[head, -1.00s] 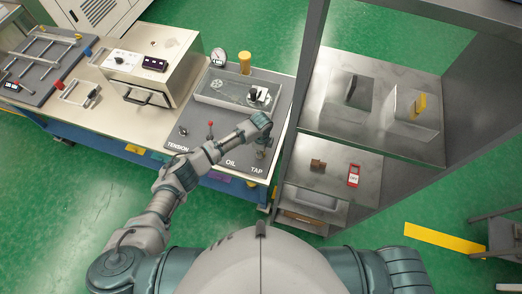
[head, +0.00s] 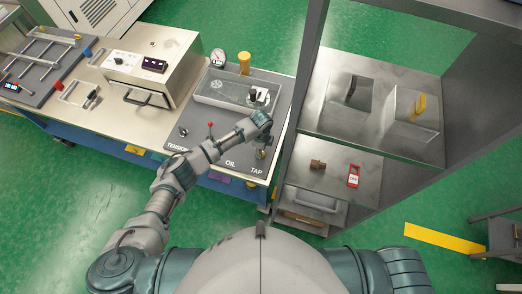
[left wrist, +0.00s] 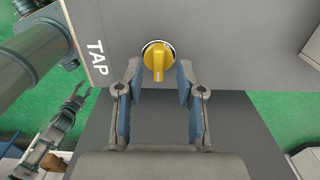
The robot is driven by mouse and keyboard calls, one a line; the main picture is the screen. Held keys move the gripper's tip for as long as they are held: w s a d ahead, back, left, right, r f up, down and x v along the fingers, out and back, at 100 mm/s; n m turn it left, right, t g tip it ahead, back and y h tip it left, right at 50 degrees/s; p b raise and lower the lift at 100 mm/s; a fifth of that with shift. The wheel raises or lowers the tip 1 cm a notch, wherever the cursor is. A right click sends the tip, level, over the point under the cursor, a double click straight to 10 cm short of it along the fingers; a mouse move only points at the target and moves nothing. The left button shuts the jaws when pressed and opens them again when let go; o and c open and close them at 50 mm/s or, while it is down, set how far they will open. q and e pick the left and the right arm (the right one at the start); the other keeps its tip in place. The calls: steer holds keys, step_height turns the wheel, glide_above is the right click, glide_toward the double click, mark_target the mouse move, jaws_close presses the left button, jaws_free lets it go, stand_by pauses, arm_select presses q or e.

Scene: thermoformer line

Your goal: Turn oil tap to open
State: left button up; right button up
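The oil tap is a yellow knob (left wrist: 157,58) with a raised grip bar, set in a pale ring on the grey panel (left wrist: 225,50) beside the printed word TAP. The bar runs nearly up and down in the left wrist view. My left gripper (left wrist: 160,78) is open and empty, with its fingertips on either side of the knob's near edge; I see no contact. In the head view my left gripper (head: 262,145) points down over the panel near the OIL TAP label and hides most of the tap. My right gripper (left wrist: 77,97) shows small and spread apart in the left wrist view.
A metal shelf rack (head: 300,110) rises close on the right.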

arm_select(q)
step_height(320, 180, up, 10)
steer(key=shift+r, duration=0.2)
steer(key=shift+w, duration=0.1)
stand_by(0.4)
